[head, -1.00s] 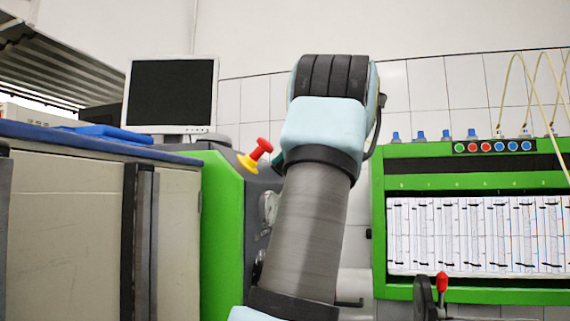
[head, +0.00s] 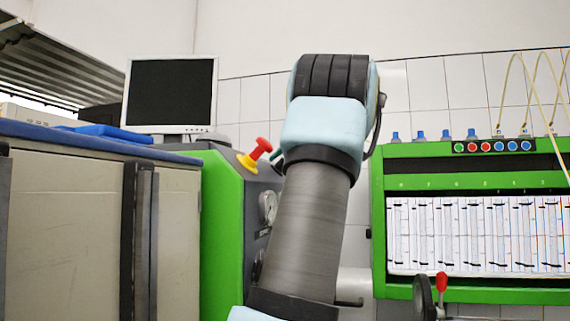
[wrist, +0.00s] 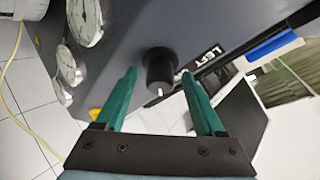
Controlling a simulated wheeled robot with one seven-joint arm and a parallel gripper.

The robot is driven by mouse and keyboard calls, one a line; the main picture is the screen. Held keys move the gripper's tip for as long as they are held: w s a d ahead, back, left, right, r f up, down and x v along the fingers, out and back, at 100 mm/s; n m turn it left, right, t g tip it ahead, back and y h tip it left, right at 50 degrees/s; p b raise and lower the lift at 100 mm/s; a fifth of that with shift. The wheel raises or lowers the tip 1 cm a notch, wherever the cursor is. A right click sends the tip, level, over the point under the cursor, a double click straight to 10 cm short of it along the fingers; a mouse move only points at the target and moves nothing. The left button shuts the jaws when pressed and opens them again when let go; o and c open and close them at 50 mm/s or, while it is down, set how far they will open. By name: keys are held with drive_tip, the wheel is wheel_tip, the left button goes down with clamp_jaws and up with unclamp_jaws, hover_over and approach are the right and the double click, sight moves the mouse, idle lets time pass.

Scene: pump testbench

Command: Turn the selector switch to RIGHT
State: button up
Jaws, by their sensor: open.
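The selector switch is a black round knob (wrist: 158,66) on the grey panel in the wrist view, with a white pointer mark on its lower side. A black label reading LEFT (wrist: 207,52) is to its right. My gripper (wrist: 159,75) has two green fingers, apart, one on each side of the knob in the picture. No contact is visible, and I cannot tell how deep the tips reach. In the head view my arm covers the switch and nearly all of the gripper.
Gauges (wrist: 86,22) line the panel left of the knob. A red and yellow emergency stop (head: 255,154) sits on the green cabinet (head: 222,225). A monitor (head: 171,92) stands behind. A green test bench (head: 378,215) is at the right.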

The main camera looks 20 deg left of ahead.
drive_tip(key=b+v, duration=0.2)
drive_tip(key=v, duration=0.8)
drive_tip(key=shift+d+r, duration=0.2)
drive_tip(key=shift+d, duration=0.05)
